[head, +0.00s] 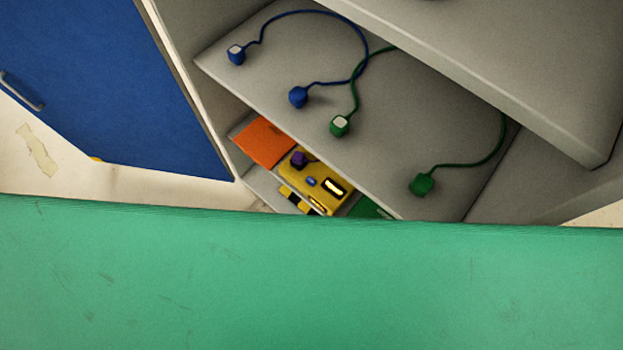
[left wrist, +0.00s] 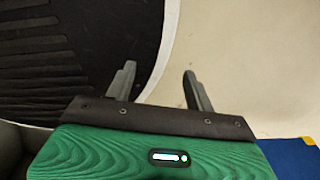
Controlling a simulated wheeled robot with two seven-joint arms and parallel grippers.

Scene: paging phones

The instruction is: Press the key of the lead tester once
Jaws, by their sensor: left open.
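The yellow tester (head: 325,200), probably the lead tester, lies on the lower shelf of an open cabinet in the head view. It has a lit display (head: 333,187) and a small blue key (head: 311,182). A purple plug or knob (head: 298,160) is at its upper left. Its near end is partly cut off from view. In the left wrist view my left gripper (left wrist: 159,85) is open and empty, over pale floor. The tester is not in that view. My right gripper is not in view.
A blue lead (head: 298,97) and a green lead (head: 421,185) lie on the shelf above. An orange panel (head: 263,143) and a green one (head: 370,208) flank the tester. A blue door (head: 110,80) stands open at left. A broad green surface (head: 310,280) blocks the lower view.

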